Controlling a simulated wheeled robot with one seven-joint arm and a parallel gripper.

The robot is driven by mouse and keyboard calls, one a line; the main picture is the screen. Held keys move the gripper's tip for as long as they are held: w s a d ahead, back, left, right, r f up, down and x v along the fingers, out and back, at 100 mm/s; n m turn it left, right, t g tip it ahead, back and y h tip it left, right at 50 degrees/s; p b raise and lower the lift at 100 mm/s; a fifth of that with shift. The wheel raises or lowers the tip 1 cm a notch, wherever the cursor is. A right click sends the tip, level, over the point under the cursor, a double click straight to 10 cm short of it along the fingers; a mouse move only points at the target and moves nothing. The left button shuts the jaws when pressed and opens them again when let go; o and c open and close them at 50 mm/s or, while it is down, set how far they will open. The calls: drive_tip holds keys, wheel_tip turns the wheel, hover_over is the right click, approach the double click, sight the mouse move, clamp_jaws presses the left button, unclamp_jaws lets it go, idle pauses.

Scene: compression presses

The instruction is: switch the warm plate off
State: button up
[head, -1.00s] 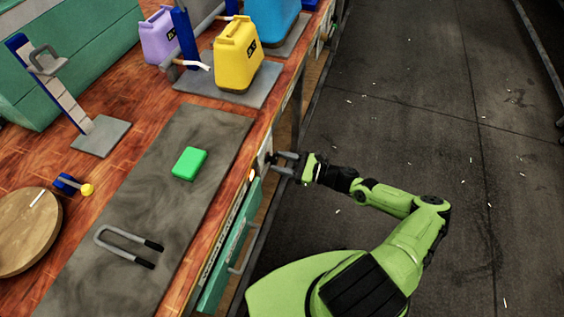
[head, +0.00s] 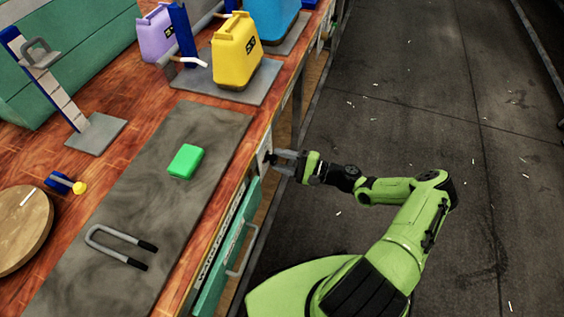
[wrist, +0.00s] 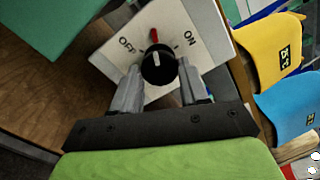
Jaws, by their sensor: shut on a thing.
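A black round knob (wrist: 158,66) stands on a pale switch plate (wrist: 118,58) in the wrist view. OFF is printed left of the knob and ON right of it. A red mark sits just above the knob, between the words, and a short white line on the knob's face points roughly towards it. My gripper (wrist: 160,78) is shut on the knob, one finger on each side. In the head view my gripper (head: 278,160) is at the counter's front face. A long grey slab (head: 185,215), perhaps the warm plate, lies on the counter.
A green block (head: 186,161) and a U-shaped grey tool (head: 110,240) with black ends lie on the slab. A teal drawer (head: 228,250) juts out below my gripper. Yellow (head: 236,55) and purple (head: 156,38) jugs stand further back.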

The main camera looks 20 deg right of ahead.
drive_tip(key=n+b, duration=0.4)
drive_tip(key=n, duration=0.7)
idle(0.6)
drive_tip(key=o, duration=1)
drive_tip(key=shift+o, duration=0.2)
drive_tip(key=p+v, duration=0.2)
drive_tip(key=v, duration=1.3)
drive_tip(key=shift+s+d, duration=0.25)
drive_tip(key=shift+d, duration=0.1)
drive_tip(key=shift+a+r, duration=0.1)
drive_tip(key=shift+r, duration=0.1)
